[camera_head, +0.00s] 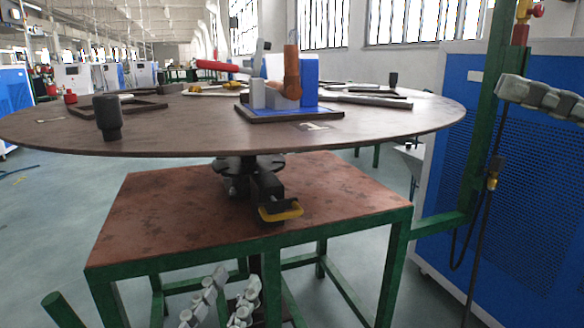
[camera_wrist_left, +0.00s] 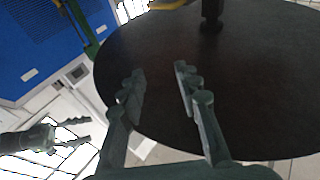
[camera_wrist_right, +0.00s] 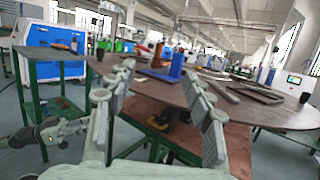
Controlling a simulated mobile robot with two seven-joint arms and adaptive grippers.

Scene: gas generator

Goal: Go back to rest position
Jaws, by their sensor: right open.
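My left gripper (camera_head: 222,295) is low at the bottom edge of the head view, in front of the red-topped green stand. Its two fingers are apart and empty, as the left wrist view (camera_wrist_left: 160,82) also shows. My right gripper (camera_head: 545,98) is at the right edge of the head view, seen from the side in front of the blue cabinet. In the right wrist view (camera_wrist_right: 165,88) its fingers are spread with nothing between them. The left wrist view shows another gripper at its left edge, and the right wrist view shows one at its lower left.
A round brown table (camera_head: 190,135) spans the middle above the red-topped stand (camera_head: 160,205). It holds a blue block assembly (camera_head: 309,82), a black cylinder (camera_head: 107,117) and flat frames. A yellow-edged clamp (camera_head: 281,210) sits below it. A blue cabinet (camera_head: 530,190) and green post stand at right.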

